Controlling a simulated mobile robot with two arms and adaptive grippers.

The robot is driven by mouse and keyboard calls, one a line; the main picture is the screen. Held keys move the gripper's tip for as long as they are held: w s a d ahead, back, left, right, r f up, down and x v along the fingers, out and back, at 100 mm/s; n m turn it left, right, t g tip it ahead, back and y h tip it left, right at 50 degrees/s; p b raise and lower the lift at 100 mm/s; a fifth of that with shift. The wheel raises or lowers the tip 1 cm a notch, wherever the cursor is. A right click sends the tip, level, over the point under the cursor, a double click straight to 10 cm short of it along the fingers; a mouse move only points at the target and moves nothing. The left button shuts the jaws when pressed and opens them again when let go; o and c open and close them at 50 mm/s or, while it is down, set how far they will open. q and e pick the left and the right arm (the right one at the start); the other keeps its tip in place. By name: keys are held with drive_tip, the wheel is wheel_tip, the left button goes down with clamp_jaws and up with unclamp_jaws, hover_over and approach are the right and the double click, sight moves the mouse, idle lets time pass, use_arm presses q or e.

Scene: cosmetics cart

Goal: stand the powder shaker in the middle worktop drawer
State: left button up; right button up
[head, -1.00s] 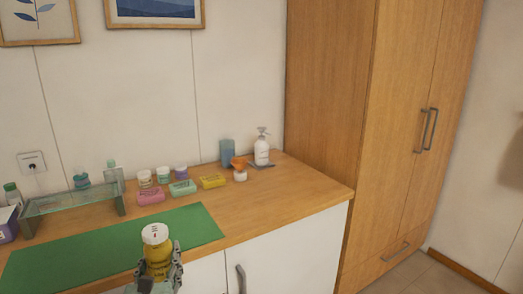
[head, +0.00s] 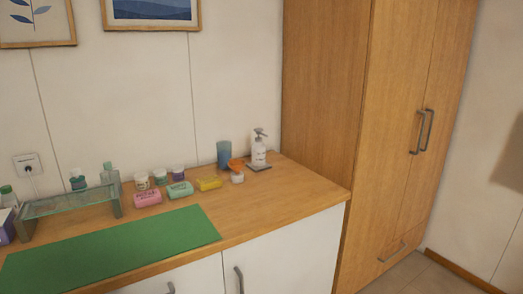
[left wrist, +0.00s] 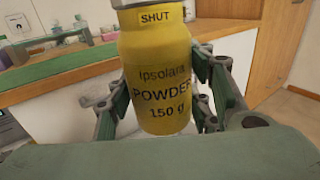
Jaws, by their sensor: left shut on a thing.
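The powder shaker (left wrist: 160,75) is a yellow bottle labelled "POWDER 150 g", with "SHUT" on a band near its top. It stands upright in the left wrist view, and its cap is cut off by the top edge. My left gripper (left wrist: 168,112) is shut on it, with a finger on each side. The shaker and both grippers are out of the head view. The worktop (head: 265,208) shows there, with white cabinet fronts (head: 290,255) and handles below it. No open drawer can be made out.
A green mat (head: 120,245) lies along the worktop's front. Behind it are a glass shelf stand (head: 65,203), soap bars (head: 178,189), small jars, a blue cup (head: 223,154) and a pump bottle (head: 259,152). A tall wooden wardrobe (head: 325,90) stands to the right.

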use_arm(q)
drive_tip(key=shift+s+f, duration=0.1)
drive_tip(key=shift+s, duration=0.25)
drive_tip(key=shift+d, duration=0.1)
drive_tip(key=w+a+r+n+y, duration=0.1)
drive_tip(key=w+a+y, duration=0.15)
drive_tip(key=w, duration=0.65)
drive_tip(key=w+a+r+n+y, duration=0.1)
drive_tip(key=w+a, duration=0.2)
drive_tip(key=w, duration=0.6)
drive_tip(key=w+a+r+n+y, duration=0.1)
drive_tip(key=w+a+r, duration=0.2)
drive_tip(key=w, duration=0.3)
drive_tip(key=w+a+r+n+g+y, duration=0.1)
drive_tip(key=w+a+r+y, duration=0.1)
drive_tip(key=w+a+r, duration=0.2)
wheel_tip(320, 180, up, 2)
drive_tip(key=w, duration=0.2)
drive_tip(key=shift+w+r, duration=0.2)
drive_tip(key=shift+w, duration=0.15)
